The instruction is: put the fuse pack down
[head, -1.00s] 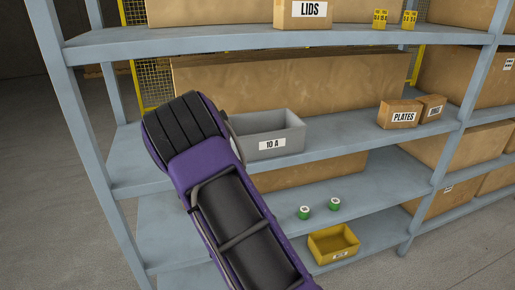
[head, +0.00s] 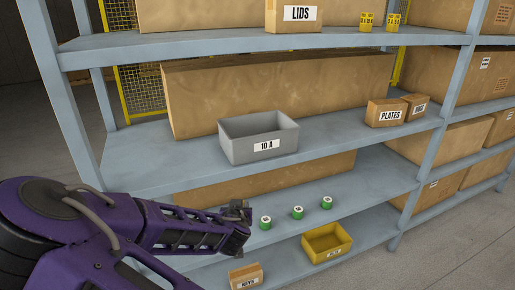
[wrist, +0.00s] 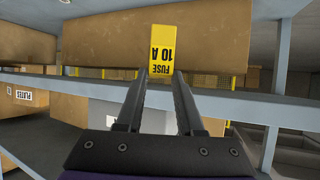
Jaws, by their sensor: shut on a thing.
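The fuse pack (wrist: 162,53), yellow with a black "FUSE 10 A" label, sits between my fingertips in the wrist view, its lettering upside down there. My gripper (wrist: 160,78) is shut on it. In the head view my gripper (head: 242,212) reaches in from the left, in front of the lower shelf and below the grey "10 A" bin (head: 233,148). I cannot make out the pack in the head view. The grey bin stands on the middle shelf. Its visible inside looks empty, though its floor is partly hidden.
Several green pieces (head: 298,212) stand on the lower shelf (head: 370,190) near a yellow bin (head: 340,254) and a "KEYS" box (head: 246,276). A "PLATES" box (head: 386,112) stands right of the grey bin. Two yellow packs (head: 366,22) are on the top shelf. Middle-shelf space left of the bin is clear.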

